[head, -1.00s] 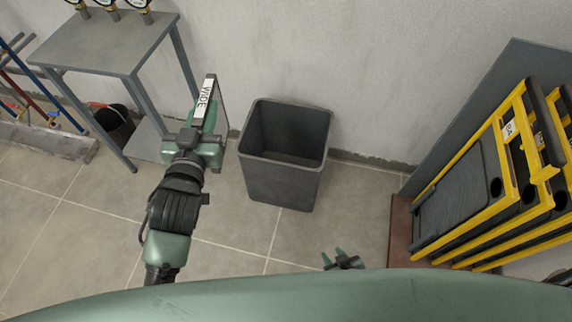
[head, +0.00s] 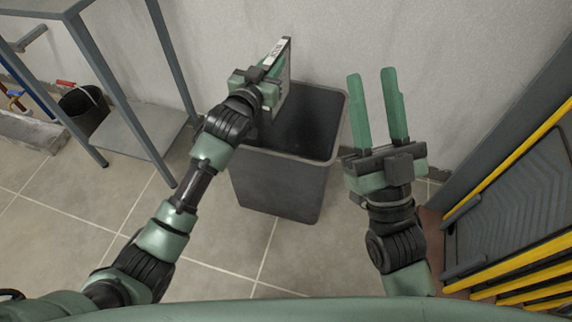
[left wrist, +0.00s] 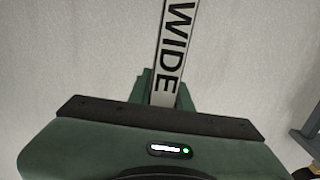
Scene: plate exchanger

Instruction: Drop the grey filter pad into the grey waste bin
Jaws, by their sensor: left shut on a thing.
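The grey filter pad (head: 283,72) is a thin upright panel with a white label on its edge. My left gripper (head: 268,84) is shut on it and holds it above the left part of the bin opening. In the left wrist view the pad's edge (left wrist: 175,50) reads "WIDE" and stands between the fingers (left wrist: 163,92). The grey waste bin (head: 277,185) stands open on the floor by the wall; part of its rim and inside is hidden behind my left gripper and the pad. My right gripper (head: 381,108) is open and empty, right of the bin.
A grey metal table (head: 40,12) with a lower shelf (head: 140,130) stands left of the bin. A black bucket (head: 85,108) is beneath it. A rack with yellow frames (head: 520,150) and dark plates stands at the right. The tiled floor in front is clear.

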